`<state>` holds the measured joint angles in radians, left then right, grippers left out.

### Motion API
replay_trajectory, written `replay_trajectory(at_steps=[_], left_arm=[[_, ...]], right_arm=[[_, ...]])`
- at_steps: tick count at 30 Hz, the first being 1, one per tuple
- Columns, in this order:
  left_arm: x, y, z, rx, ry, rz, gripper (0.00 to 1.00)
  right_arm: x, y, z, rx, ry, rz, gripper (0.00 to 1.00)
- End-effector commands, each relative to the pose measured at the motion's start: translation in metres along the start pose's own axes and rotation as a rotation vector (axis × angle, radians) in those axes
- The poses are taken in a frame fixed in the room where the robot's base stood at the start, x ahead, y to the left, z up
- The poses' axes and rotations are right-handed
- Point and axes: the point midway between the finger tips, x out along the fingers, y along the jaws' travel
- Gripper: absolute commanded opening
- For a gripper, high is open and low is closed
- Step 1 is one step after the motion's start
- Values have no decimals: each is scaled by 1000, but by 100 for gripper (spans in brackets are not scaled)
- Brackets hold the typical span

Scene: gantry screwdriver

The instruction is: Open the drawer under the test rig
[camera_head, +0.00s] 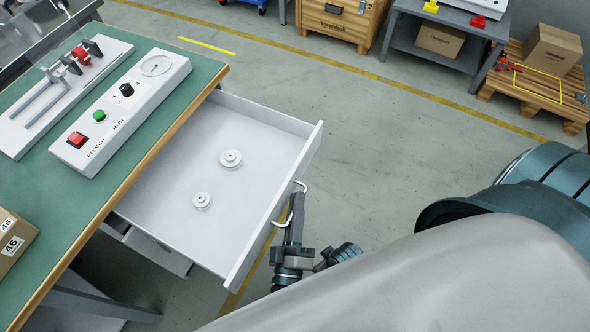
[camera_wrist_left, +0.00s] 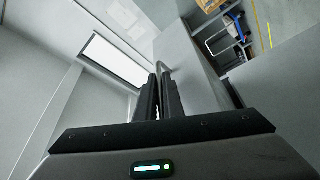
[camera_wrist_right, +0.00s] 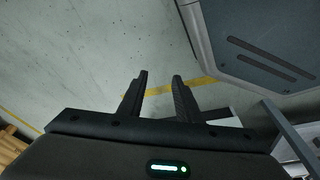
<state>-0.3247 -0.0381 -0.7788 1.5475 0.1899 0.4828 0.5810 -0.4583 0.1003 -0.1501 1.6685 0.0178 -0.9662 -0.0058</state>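The white drawer (camera_head: 262,113) under the green-topped bench is pulled far out, and its inside shows. Two small white round flanged pieces, one farther back (camera_head: 231,158) and one nearer (camera_head: 202,200), lie apart on its floor. A curved metal handle (camera_head: 302,185) sits on the drawer's front panel. My left gripper (camera_head: 295,208) is at the handle's middle. In the left wrist view its fingers (camera_wrist_left: 160,88) are nearly together, with the handle (camera_wrist_left: 165,67) at their tips; they hide the bar's middle. My right gripper (camera_wrist_right: 159,78) is open and empty above the floor.
On the bench (camera_head: 190,97) stand a control box (camera_head: 125,110) with red and green buttons, a fixture (camera_head: 60,90) and a cardboard box (camera_head: 12,240). A wooden crate (camera_head: 340,22), a grey table (camera_head: 440,50) and a pallet (camera_head: 535,90) stand at the back. Floor right of the drawer is clear.

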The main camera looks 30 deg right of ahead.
Motion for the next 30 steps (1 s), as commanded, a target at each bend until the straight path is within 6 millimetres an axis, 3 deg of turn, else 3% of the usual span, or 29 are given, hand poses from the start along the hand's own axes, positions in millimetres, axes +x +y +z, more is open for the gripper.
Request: replay_trajectory(at_steps=[17, 23, 30], left_arm=[[-10, -2, 0, 1, -1, -1, 15], [-36, -2, 1, 0, -3, -3, 15], [-83, -3, 1, 0, -4, -3, 15]], right_arm=[[0, 0, 0, 0, -4, 1, 31], [-6, 0, -8, 0, 7, 1, 31], [-20, 0, -10, 1, 1, 2, 31]])
